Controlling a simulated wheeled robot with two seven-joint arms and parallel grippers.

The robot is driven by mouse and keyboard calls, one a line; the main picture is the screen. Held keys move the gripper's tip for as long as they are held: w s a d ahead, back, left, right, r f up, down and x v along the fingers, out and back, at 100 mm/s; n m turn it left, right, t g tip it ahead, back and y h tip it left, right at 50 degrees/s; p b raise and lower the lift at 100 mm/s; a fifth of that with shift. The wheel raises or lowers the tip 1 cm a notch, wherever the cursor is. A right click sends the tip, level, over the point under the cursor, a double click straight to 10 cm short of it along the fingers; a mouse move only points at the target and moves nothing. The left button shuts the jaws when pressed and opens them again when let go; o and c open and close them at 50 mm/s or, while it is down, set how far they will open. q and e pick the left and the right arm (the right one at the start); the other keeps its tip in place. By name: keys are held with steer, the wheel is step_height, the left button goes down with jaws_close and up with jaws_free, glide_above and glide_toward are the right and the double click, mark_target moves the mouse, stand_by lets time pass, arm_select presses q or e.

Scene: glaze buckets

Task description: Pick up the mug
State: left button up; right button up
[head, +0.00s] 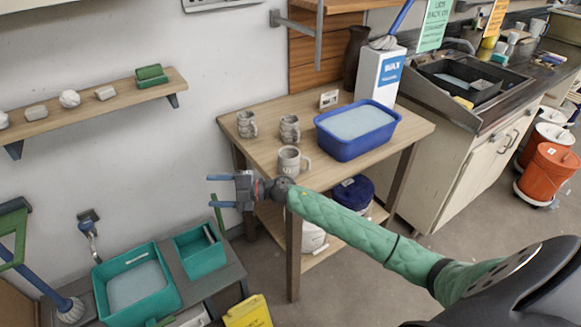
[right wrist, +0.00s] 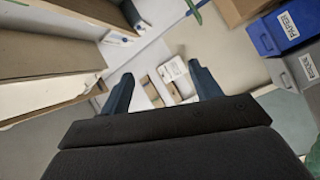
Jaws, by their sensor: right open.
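Three grey mugs stand upright on the wooden table: one with its handle to the right near the front edge (head: 289,160), and two textured ones further back, the left one (head: 247,124) and the right one (head: 289,129). My right gripper (head: 212,190) is open and empty, pointing left, in front of the table's left end. It is left of the front mug and apart from it. Its fingers also show spread in the right wrist view (right wrist: 162,90), where no mug is visible. My left gripper is not in view.
A blue basin (head: 357,145) and a white wax container (head: 380,75) stand on the wooden table (head: 222,118). Teal tubs (head: 125,288) sit on a low bench at lower left. A wall shelf (head: 85,108) is at upper left. Orange buckets (head: 549,172) stand at right.

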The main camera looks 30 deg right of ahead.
step_height(320, 180, up, 2)
steer(key=s+d+n+g+h, duration=0.1)
steer(key=d+n+g+h, duration=0.1)
steer(key=n+g, duration=0.3)
steer(key=g+h, duration=0.3)
steer(key=h, duration=1.1)
glide_toward(295, 164)
steer(key=d, duration=0.3)
steer(key=shift+w+m, duration=0.15)
steer(key=shift+m, duration=0.15)
steer(key=shift+d+f, duration=0.15)
steer(key=shift+d, duration=0.1)
step_height(295, 164, down, 6)
steer(key=shift+f+p, duration=0.1)
steer(key=shift+p, duration=1.05)
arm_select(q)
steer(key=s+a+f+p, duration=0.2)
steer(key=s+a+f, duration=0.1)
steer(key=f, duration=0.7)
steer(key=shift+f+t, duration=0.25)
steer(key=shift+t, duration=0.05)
arm_select(e)
steer(key=shift+f, duration=2.75)
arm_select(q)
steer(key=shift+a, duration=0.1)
